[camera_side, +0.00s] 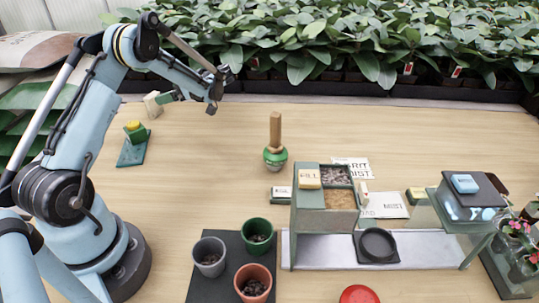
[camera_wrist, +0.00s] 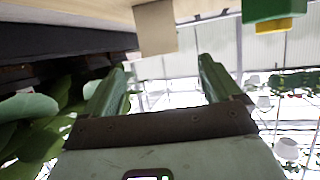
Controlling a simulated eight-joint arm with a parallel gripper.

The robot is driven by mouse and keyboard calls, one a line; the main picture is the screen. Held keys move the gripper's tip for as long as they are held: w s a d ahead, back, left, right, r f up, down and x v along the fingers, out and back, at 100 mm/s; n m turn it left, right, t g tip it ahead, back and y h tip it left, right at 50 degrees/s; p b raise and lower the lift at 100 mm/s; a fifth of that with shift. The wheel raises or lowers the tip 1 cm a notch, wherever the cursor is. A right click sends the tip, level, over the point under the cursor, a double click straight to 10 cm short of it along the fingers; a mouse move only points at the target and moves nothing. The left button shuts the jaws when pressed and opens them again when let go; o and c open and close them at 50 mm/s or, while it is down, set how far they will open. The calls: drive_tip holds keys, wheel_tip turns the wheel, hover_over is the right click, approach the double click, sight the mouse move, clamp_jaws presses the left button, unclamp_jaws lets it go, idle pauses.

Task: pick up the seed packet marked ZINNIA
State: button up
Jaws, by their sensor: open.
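No label reading ZINNIA is legible in either view. A pale packet (camera_side: 309,178) with dark print, seemingly DILL, lies on top of the green divided box (camera_side: 309,217). A blue packet-like piece (camera_side: 465,183) lies on the dark-topped stand at the right; its print is too small to read. A small dark piece with a white label (camera_side: 281,193) lies left of the box, also unreadable.
A beige block (camera_side: 153,104) is just beyond my fingertips; it also shows in the wrist view (camera_wrist: 156,28). A green tray with a yellow piece (camera_side: 133,150) is near. A green-and-wood dibber (camera_side: 275,145) stands mid-table. Pots (camera_side: 209,257) sit front centre. The middle-left table is clear.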

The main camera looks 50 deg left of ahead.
sight(153, 100)
drive_tip(key=x, duration=0.4)
drive_tip(key=shift+a+f, duration=0.1)
drive_tip(key=shift+a, duration=0.05)
drive_tip(key=shift+f+x, duration=0.15)
drive_tip(key=shift+x, duration=1.2)
drive_tip(key=shift+f+x, duration=0.15)
drive_tip(key=shift+x, duration=1.2)
drive_tip(key=c, duration=1)
drive_tip(key=shift+r, duration=0.15)
